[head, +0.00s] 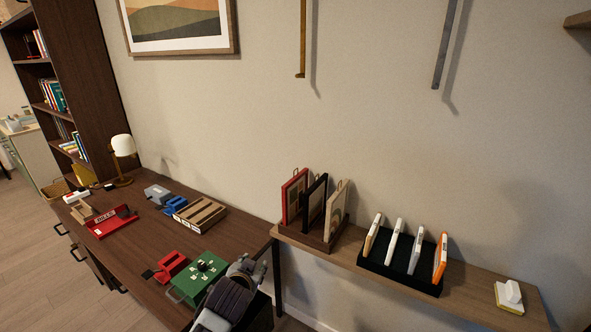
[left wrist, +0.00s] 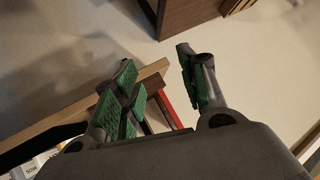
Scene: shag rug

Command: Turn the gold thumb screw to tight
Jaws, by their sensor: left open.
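I cannot make out a gold thumb screw in either view. A green box (head: 191,283) with small white labels stands near the front right of the dark desk in the head view. A small dark knob (head: 203,266) sits on its top; its colour does not read as gold. My left gripper (head: 248,267) is just right of the green box, above the desk's right end, and its arm hides part of the desk. In the left wrist view its green-padded fingers (left wrist: 155,68) are spread apart with nothing between them. My right gripper is not in view.
A red tool (head: 171,266) lies left of the green box. A red tray (head: 111,222), wooden slatted box (head: 200,214) and white-shaded lamp (head: 123,148) stand farther back. Right of the desk, a narrow shelf (head: 345,255) holds upright frames (head: 294,195) and a black rack (head: 402,276).

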